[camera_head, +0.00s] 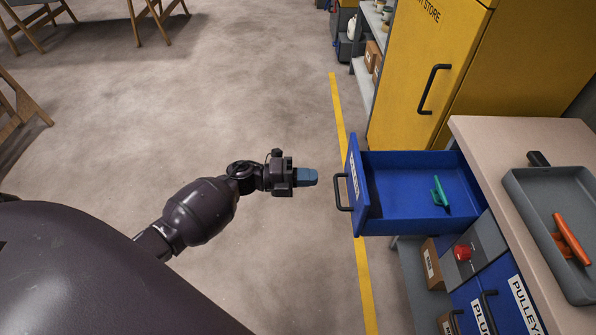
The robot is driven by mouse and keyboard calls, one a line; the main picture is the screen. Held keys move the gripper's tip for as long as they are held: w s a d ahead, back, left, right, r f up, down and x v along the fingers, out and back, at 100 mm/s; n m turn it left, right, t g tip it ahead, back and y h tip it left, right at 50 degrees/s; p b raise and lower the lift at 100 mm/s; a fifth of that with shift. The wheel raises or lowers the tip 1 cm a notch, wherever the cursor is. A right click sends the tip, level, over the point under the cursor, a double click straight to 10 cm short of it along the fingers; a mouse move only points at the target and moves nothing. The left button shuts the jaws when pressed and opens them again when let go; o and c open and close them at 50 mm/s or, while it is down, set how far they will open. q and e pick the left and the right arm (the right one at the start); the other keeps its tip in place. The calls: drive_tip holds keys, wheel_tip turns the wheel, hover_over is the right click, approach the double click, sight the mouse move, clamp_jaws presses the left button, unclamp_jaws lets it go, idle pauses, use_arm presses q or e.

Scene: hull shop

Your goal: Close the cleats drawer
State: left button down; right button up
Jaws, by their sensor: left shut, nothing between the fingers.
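The open drawer (395,162) is blue and pulled out to the left from the workbench at the right. Its front carries a white label, too slanted to read, and a dark bar handle (341,192). A green cleat-shaped piece (440,193) lies inside. My left gripper (311,177) is shut and empty, a short gap to the left of the handle and pointing at the drawer front. It touches nothing. My right gripper is not in view.
A grey tray (521,187) with an orange piece (571,238) sits on the bench top (487,132). Lower blue drawers (502,290), one labelled pulleys, are shut. A yellow cabinet (413,65) stands behind. Cardboard boxes sit below the drawer.

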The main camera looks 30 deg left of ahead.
sight(354, 177)
use_arm(q)
drive_tip(key=x, duration=0.8)
drive_tip(key=shift+f+b, duration=0.1)
drive_tip(key=shift+b, duration=0.2)
drive_tip(key=shift+w+d, duration=0.2)
drive_tip(key=shift+d, duration=0.05)
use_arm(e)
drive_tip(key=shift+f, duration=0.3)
use_arm(q)
drive_tip(key=b+x, duration=0.5)
drive_tip(key=x, duration=2.3)
drive_tip(key=shift+w+d+f, duration=0.1)
drive_tip(key=shift+d+f, duration=0.05)
drive_tip(key=shift+f, duration=0.05)
drive_tip(key=shift+w+d, duration=0.15)
drive_tip(key=shift+d, duration=0.05)
drive_tip(key=shift+w+d+r, duration=0.1)
drive_tip(key=shift+w+r, duration=0.05)
drive_tip(key=shift+r, duration=0.3)
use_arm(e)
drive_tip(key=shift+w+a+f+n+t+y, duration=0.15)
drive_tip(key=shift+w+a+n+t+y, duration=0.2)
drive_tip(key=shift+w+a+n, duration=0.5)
